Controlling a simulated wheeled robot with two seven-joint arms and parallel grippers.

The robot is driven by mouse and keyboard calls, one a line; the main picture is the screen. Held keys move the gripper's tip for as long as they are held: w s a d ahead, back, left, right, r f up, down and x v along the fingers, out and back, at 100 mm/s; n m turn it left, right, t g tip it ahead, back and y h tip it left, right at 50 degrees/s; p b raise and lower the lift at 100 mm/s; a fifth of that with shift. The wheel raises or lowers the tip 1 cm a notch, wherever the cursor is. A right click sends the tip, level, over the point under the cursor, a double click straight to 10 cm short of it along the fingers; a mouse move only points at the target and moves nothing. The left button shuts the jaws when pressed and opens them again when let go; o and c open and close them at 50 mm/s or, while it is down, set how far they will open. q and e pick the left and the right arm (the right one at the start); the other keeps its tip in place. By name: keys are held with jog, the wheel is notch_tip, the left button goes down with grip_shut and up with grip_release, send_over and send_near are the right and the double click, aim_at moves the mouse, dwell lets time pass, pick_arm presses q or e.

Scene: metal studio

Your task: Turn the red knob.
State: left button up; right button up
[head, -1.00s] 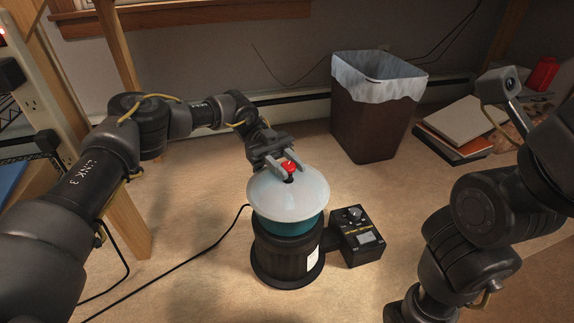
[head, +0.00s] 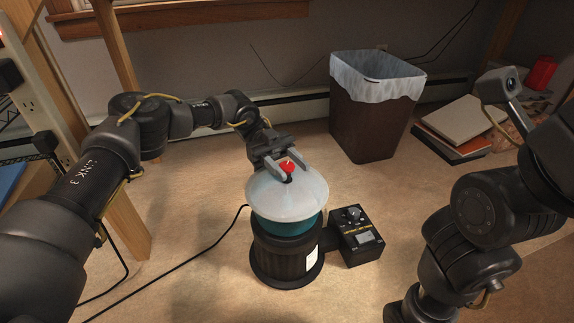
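The red knob (head: 287,167) stands on top of a pale domed lid (head: 287,202). Under the lid is a teal band and a black ribbed base (head: 285,262). In the head view my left gripper (head: 288,172) reaches in from behind and to the left. Its two fingers are spread, one on each side of the knob. A gap seems to show between fingers and knob, so it looks open around the knob, not closed on it. My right arm is at the right; its gripper is out of view.
A small black control box (head: 358,237) with a dial joins the base's right side. A black cable (head: 180,277) runs left across the floor. A lined brown bin (head: 365,125) stands behind, with books (head: 460,122) to its right. Floor in front is clear.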

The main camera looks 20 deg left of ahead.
pick_arm(q)
jog(key=shift+o, duration=0.8)
jog(key=shift+a, duration=0.25)
